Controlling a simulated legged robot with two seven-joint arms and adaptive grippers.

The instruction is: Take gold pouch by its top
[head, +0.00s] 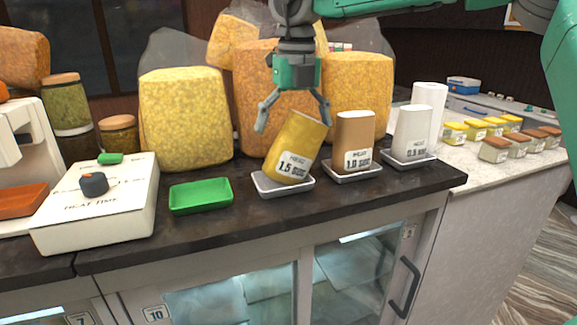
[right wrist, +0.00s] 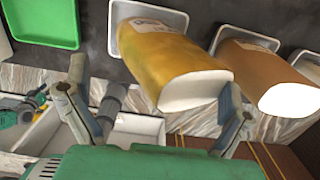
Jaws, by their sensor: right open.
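The gold pouch (head: 296,147) stands tilted to the right in a small grey tray (head: 284,191) on the dark counter. Its label reads 1.5 sec. My right gripper (head: 294,110) is open and points down just above the pouch's top, with one finger left of it and the other near its right top corner. In the right wrist view the pouch (right wrist: 165,62) reaches up between the open fingers, its pale top end nearer the right finger. The fingers do not look closed on it. My left gripper is not in view.
A brown pouch (head: 354,143) and a white pouch (head: 412,132) stand in trays close to the right. An empty green tray (head: 201,196) and a white heat-time box (head: 97,206) are to the left. Large yellow bags (head: 186,118) stand close behind.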

